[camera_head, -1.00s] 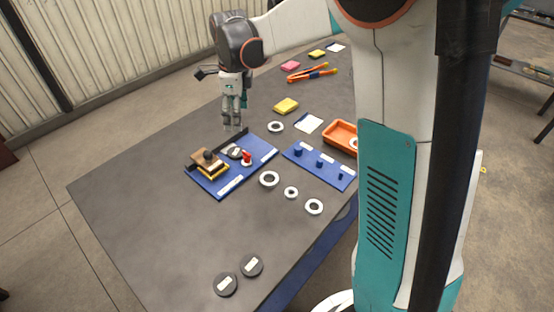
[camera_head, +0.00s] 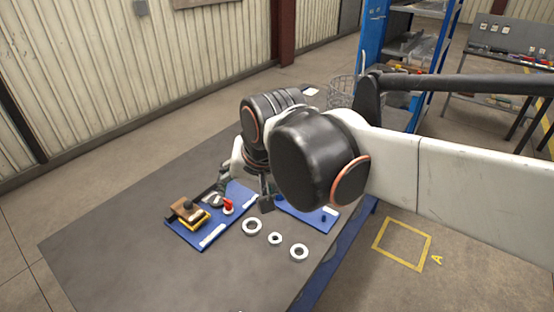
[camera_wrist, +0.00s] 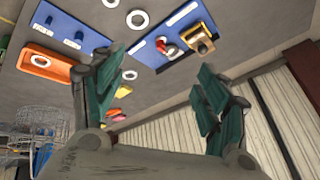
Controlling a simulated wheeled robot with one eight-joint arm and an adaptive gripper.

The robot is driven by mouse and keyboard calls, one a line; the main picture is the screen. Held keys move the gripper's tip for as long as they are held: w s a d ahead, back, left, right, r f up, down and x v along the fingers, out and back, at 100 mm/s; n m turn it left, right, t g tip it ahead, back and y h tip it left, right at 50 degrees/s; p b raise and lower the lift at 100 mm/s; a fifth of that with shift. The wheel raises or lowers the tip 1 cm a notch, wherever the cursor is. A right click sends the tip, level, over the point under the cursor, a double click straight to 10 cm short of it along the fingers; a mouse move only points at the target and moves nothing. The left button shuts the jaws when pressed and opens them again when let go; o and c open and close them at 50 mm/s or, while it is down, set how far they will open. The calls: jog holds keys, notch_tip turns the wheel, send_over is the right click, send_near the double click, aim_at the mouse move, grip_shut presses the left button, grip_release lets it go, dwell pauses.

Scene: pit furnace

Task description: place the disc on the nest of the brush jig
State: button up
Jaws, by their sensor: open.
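The brush jig is a blue board (camera_head: 205,237) on the table, with a brown brush block (camera_head: 185,207) on a yellow base and a red knob (camera_head: 228,206). A dark disc-like piece with a pale label (camera_head: 216,200) sits on the board beside the knob; I cannot tell how it is seated, as my arm crowds that area. In the wrist view the jig (camera_wrist: 148,55) is at top centre, beyond the fingers. My gripper (camera_wrist: 158,76) is open, its teal fingers wide apart with nothing between them. In the head view my arm mostly hides it.
White rings (camera_head: 252,226) lie right of the jig. A blue peg board (camera_head: 308,214) is partly behind my arm. The wrist view shows an orange tray (camera_wrist: 33,67) with a white ring in it, and a wire basket (camera_wrist: 55,122). The table's front left is clear.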

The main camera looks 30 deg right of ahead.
jog(key=s+f+n+t, duration=0.1)
jog(key=s+f+n, duration=0.1)
jog(key=s+n, duration=0.4)
jog(key=shift+s+f+t, duration=0.2)
jog(key=shift+f+t, duration=0.1)
jog(key=shift+c, duration=0.3)
dwell(1.7)
